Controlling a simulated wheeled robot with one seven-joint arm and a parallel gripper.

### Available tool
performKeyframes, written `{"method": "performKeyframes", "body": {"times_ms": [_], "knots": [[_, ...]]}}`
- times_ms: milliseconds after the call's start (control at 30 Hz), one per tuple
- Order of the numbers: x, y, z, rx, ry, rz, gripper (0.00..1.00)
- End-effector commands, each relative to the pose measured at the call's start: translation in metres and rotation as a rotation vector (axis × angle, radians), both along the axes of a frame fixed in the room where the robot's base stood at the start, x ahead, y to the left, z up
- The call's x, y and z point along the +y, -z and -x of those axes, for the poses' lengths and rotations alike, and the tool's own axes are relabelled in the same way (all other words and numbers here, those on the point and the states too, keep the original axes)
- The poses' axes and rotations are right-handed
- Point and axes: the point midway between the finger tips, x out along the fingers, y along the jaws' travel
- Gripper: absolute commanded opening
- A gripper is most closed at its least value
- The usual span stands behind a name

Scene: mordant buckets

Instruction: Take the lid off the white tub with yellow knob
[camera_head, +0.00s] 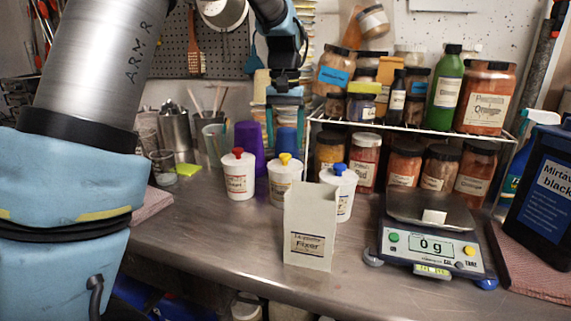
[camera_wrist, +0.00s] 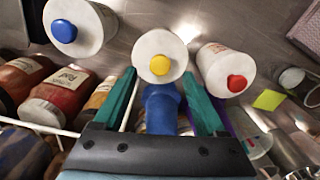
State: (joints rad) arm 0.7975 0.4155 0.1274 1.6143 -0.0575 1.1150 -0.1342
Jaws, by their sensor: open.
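The white tub with the yellow knob (camera_head: 280,187) stands upright on the metal bench, between the red-knob tub and the blue-knob tub. Its white lid (camera_wrist: 152,44) is on, with the yellow knob (camera_wrist: 160,65) at the centre. A white Fixer box hides part of its lower right side in the head view. My gripper (camera_head: 285,135) points down above and behind this tub. Its green fingers (camera_wrist: 160,77) are apart and empty. In the wrist view the knob shows between and just beyond the fingertips; I see no contact.
The red-knob tub (camera_head: 238,176) is close on the left and the blue-knob tub (camera_head: 343,188) on the right. The Fixer box (camera_head: 310,230) stands in front. A jar rack (camera_head: 400,128) and scale (camera_head: 428,240) are right. Front-left bench is clear.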

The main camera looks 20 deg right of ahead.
Motion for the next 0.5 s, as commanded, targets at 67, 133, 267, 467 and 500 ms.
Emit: {"method": "performKeyframes", "body": {"times_ms": [67,133,267,467,500], "knots": [[-0.001,0.011,0.001,0.005,0.0,-0.004,0.74],[-0.001,0.022,0.0,0.004,0.0,-0.003,0.74],[-0.001,0.033,0.0,0.002,0.001,-0.001,0.74],[-0.001,0.036,0.0,0.0,0.001,0.0,0.74],[-0.001,0.036,0.0,0.0,0.001,0.0,0.74]]}}
